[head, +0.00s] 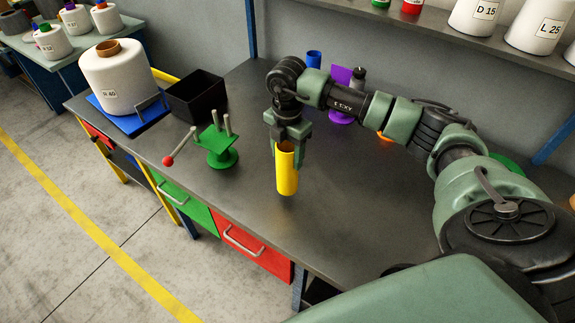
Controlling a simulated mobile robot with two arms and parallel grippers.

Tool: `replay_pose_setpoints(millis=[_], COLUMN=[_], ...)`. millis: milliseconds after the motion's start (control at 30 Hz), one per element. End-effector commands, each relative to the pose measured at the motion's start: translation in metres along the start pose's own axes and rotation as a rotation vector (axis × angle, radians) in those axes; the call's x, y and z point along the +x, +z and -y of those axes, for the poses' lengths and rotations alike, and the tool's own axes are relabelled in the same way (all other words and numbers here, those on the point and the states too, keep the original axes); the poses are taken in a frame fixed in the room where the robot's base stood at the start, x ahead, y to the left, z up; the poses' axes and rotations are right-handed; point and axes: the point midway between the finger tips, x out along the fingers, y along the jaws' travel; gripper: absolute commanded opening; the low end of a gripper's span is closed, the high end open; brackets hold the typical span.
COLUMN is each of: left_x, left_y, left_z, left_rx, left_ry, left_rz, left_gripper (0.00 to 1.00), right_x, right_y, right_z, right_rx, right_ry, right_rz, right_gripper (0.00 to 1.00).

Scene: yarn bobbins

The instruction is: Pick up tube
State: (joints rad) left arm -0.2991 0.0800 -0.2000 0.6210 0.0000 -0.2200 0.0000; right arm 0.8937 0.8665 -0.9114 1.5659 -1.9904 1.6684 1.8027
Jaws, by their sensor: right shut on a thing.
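A yellow tube (287,177) hangs upright below my right gripper (288,150) in the middle of the head view. The right gripper is shut on the tube's upper part, with its fingers on either side. The tube appears to be held above the dark workbench top (330,220); the exact gap under it is hard to tell. My left gripper is not in view. A blue tube (314,59) stands at the back of the bench, behind my right arm.
A green winder with a red-knobbed crank (221,158) stands left of the tube. A black bin (196,96) and a large white bobbin (113,80) on a blue base are further left. A purple object (341,75) stands behind my arm. The bench's front centre is clear.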

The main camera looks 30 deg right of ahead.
Motion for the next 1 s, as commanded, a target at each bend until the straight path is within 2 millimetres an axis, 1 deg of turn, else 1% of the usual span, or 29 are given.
replay_pose_setpoints(millis=[33, 300, 400, 467, 500, 600, 700, 1000], left_x=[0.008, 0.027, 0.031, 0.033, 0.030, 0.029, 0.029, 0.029], left_y=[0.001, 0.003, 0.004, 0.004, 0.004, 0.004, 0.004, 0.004], left_z=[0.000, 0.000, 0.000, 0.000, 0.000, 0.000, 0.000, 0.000], left_rx=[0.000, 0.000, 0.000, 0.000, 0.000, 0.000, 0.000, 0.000], left_ry=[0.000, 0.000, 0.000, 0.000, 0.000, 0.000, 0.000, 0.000], left_rz=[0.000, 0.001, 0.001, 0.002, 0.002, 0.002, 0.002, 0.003], left_gripper=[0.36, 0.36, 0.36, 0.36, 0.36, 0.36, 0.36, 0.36], right_x=[-0.012, -0.092, -0.116, -0.128, -0.136, -0.147, -0.153, -0.155], right_y=[0.001, 0.001, 0.000, 0.000, 0.001, 0.001, 0.000, 0.000], right_z=[-0.001, -0.001, -0.001, -0.001, 0.000, 0.000, 0.000, 0.000], right_rx=[-0.001, -0.001, 0.000, -0.001, 0.000, 0.000, 0.000, 0.000], right_ry=[0.007, 0.008, 0.006, 0.005, 0.004, 0.002, 0.001, -0.001], right_rz=[0.004, 0.003, 0.003, 0.002, 0.003, 0.003, 0.002, 0.001], right_gripper=[0.00, 0.00, 0.00, 0.00, 0.00, 0.00, 0.00, 0.00])
